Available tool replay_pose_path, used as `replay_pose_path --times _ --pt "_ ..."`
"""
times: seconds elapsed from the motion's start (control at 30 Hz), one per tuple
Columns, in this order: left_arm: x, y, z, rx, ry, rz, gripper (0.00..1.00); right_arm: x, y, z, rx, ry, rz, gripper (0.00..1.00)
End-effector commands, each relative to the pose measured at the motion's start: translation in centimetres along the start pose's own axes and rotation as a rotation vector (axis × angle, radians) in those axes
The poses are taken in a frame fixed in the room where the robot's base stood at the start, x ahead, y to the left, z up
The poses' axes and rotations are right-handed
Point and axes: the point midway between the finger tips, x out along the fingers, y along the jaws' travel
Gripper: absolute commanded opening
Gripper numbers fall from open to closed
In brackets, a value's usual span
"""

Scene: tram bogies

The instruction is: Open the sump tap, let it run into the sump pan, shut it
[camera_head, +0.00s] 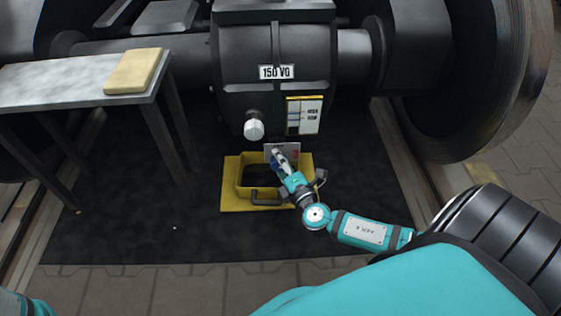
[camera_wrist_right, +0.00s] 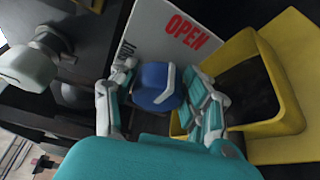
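The sump tap's blue handle (camera_wrist_right: 157,85) shows in the right wrist view, in front of a white plate (camera_wrist_right: 155,28) with red "OPEN" lettering and partly hidden dark lettering. The plate (camera_head: 268,149) also shows in the head view, below the gearbox. My right gripper (camera_head: 278,156) reaches down to the handle. Its fingers (camera_wrist_right: 157,72) stand apart, one on each side of the handle, with small gaps seeming to show; contact is unclear. The yellow sump pan (camera_head: 243,183) sits under the gearbox, partly behind my right arm. Its inside looks dark. My left gripper is out of view.
A white round-ended fitting (camera_head: 254,128) sticks out of the gearbox (camera_head: 240,60) beside a label card (camera_head: 304,115). A metal bench (camera_head: 60,85) with a yellow pad (camera_head: 134,71) stands at left. A large wheel (camera_head: 480,80) is at right. The dark mat (camera_head: 130,230) is clear in front.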

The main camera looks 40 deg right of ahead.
Motion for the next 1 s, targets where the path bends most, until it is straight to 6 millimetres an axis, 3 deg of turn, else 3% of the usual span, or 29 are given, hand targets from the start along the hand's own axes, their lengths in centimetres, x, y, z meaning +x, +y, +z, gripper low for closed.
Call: replay_pose_path --times 0.13,0.47,0.57,1.0 --pt "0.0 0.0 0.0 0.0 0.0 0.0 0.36 0.0 0.0 0.0 -0.001 0.0 0.0 0.68" --pt "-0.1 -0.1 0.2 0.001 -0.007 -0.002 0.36 -0.5 -0.1 -0.1 -0.002 0.001 -0.001 0.68" --pt "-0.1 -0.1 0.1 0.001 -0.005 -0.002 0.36 -1.7 -0.1 -0.1 -0.002 0.002 -0.003 0.68" --pt "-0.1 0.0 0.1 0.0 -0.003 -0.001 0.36 -10.3 -0.1 0.0 -0.003 0.002 -0.003 0.68"
